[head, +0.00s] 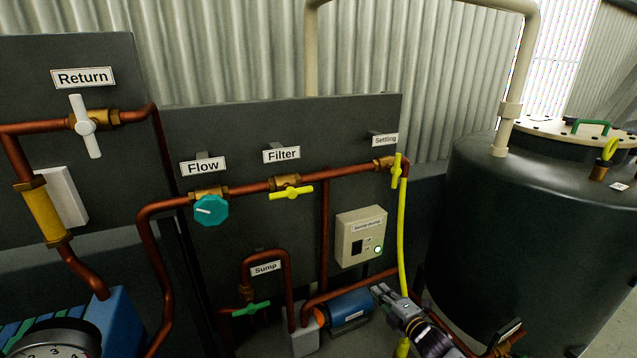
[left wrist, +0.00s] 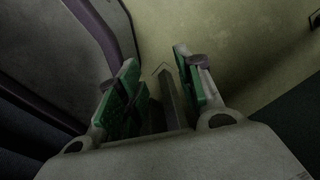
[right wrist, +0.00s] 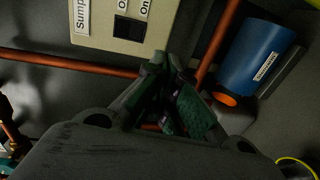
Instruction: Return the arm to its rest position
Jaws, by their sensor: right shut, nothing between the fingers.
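My right gripper (head: 382,292) is in the lower right of the head view, in front of the panel, just below the switch box. It is shut and empty. In the right wrist view its fingers (right wrist: 165,85) meet just below the beige switch box (right wrist: 125,22). The switch box (head: 361,236) also shows in the head view, with a lit round indicator. My left gripper (left wrist: 160,85) shows only in its own wrist view. Its green-padded fingers stand apart with nothing held between them. The left arm is out of the head view.
Copper pipes with the Return valve (head: 84,126), Flow knob (head: 211,210), Filter valve (head: 291,192) and Sump valve (head: 251,309) run along the panels. A blue motor (head: 346,311) and a yellow hose (head: 402,240) are close to the right gripper. A dark tank (head: 540,240) stands right.

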